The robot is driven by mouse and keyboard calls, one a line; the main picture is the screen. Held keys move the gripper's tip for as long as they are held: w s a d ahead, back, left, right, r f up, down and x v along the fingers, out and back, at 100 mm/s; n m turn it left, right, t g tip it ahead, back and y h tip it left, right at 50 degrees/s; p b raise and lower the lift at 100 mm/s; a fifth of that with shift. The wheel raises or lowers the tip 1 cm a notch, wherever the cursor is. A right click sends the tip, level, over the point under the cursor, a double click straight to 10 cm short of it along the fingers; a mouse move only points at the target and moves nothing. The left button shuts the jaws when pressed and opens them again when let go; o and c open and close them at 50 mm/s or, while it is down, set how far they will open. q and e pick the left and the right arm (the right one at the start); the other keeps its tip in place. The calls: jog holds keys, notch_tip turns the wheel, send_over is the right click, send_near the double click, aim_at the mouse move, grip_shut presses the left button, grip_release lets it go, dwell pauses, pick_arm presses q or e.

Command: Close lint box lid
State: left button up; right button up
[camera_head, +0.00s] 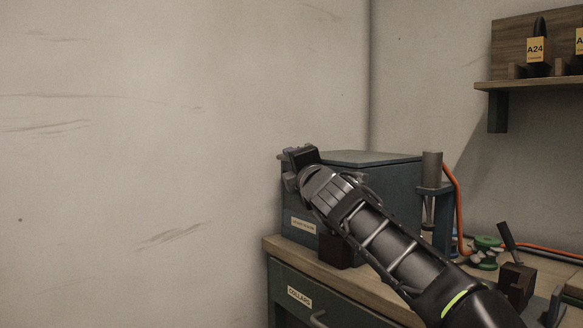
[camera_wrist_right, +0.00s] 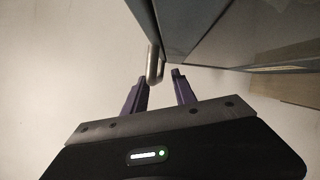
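The lint box (camera_head: 400,195) is a blue-grey box on the workbench, with a small label low on its near side. Its lid (camera_head: 375,157) lies about flat across the top; I cannot tell whether a gap is left. My right gripper (camera_head: 287,160) is at the box's left top edge, and my right arm hides part of the box. In the right wrist view my right gripper (camera_wrist_right: 160,84) has its two purple fingers apart. A rounded metal bar (camera_wrist_right: 154,62) beside the box's grey surface (camera_wrist_right: 215,30) reaches close to the fingertips; contact is unclear. My left gripper is out of view.
The wooden workbench (camera_head: 272,244) has a drawer labelled COLLARS (camera_head: 300,298). A dark block (camera_head: 338,251) stands before the box. To the right are a grey post (camera_head: 431,170), an orange cable (camera_head: 460,205) and a green spool (camera_head: 487,243). A wall shelf (camera_head: 540,84) hangs at upper right.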

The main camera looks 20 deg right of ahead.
jog(key=s, duration=0.2)
jog(key=s+b, duration=0.1)
jog(key=s, duration=0.1)
jog(key=s+f, duration=0.1)
jog(key=s, duration=0.1)
jog(key=shift+a+b, duration=0.1)
jog(key=shift+b, duration=0.25)
jog(key=shift+w, duration=0.1)
